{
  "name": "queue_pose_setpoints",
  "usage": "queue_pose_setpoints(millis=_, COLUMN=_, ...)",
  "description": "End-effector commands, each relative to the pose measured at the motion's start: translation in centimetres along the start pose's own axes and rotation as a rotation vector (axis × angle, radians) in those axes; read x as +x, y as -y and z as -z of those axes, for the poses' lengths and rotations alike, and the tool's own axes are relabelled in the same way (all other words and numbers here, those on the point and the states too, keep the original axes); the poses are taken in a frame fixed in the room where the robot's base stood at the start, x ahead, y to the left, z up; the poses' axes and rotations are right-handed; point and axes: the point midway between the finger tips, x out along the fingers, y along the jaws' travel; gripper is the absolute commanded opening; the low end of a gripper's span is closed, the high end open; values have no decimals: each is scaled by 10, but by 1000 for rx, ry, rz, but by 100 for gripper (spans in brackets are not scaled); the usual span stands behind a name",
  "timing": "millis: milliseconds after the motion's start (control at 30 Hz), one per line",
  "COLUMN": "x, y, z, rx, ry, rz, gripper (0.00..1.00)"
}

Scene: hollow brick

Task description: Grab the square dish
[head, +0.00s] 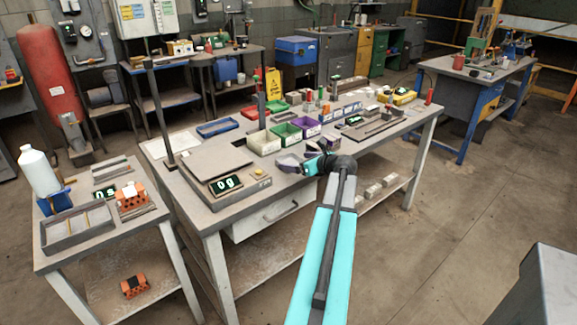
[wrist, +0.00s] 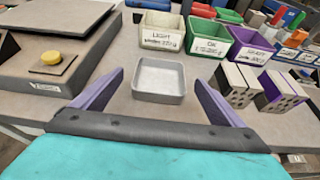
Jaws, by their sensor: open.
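The square dish (wrist: 159,97) is a shallow, light grey, open tray with rounded corners, and it looks empty. It sits on the grey bench top, upright, in the middle of the wrist view. My gripper (wrist: 159,80) is open, with one purple finger on each side of the dish in the picture. The fingers appear to be on the near side of the dish, and I see no contact. In the head view my gripper (head: 301,164) is low over the bench's front edge, and the dish is hard to make out there.
Behind the dish stand labelled white (wrist: 160,32), green (wrist: 208,38) and purple (wrist: 250,45) bins. Hollow bricks (wrist: 236,84) with purple parts lie close on the right. A scale (wrist: 60,50) with a yellow button is on the left. Bare bench surrounds the dish.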

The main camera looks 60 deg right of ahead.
Motion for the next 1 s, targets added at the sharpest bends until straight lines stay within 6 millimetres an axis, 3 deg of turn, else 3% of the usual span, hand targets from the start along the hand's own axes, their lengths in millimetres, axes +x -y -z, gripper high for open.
queue_pose_setpoints(millis=433, x=4, y=0, z=0, rx=0, ry=0, rz=0, gripper=92)
queue_pose_setpoints(millis=800, x=43, y=1, z=0, rx=0, ry=-1, rz=0, gripper=92)
queue_pose_setpoints(millis=1000, x=53, y=1, z=1, rx=1, ry=0, rz=2, gripper=92)
